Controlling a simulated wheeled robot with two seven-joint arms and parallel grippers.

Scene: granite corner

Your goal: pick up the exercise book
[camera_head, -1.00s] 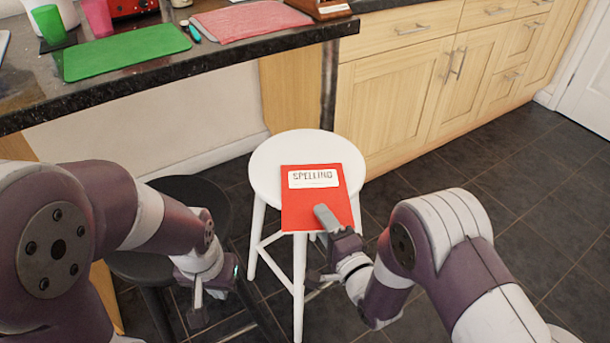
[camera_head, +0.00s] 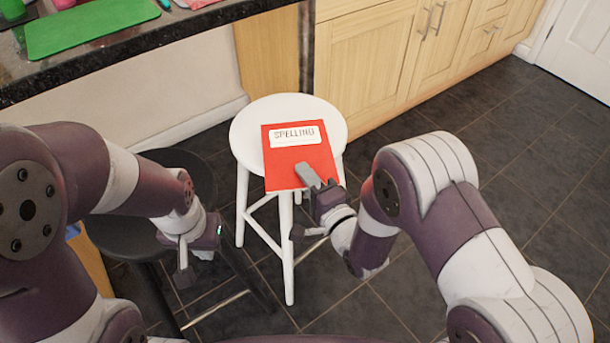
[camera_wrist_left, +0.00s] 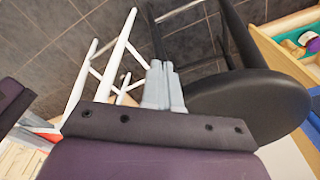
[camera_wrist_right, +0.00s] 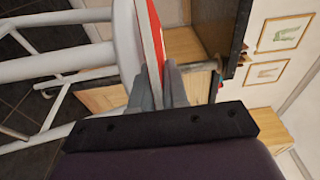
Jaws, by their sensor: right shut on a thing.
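The exercise book (camera_head: 284,159) is red with a white "SPELLING" label. It is at the top of the white round stool (camera_head: 252,112), its near edge reaching past the seat's front rim. My right gripper (camera_head: 307,175) is shut on the book's near right edge, one finger lying on the cover. In the right wrist view the book (camera_wrist_right: 152,35) shows edge-on between the fingers, close beside the seat. I cannot tell whether it still touches the seat. My left gripper (camera_head: 190,262) is empty, low and left of the stool; its fingers (camera_wrist_left: 163,85) are together in the left wrist view.
A black stool (camera_head: 180,165) stands behind my left arm. The dark counter (camera_head: 150,40) with a green mat (camera_head: 90,27) is at the upper left. Wooden cabinets (camera_head: 365,60) stand behind the white stool. The tiled floor (camera_head: 520,150) at right is clear.

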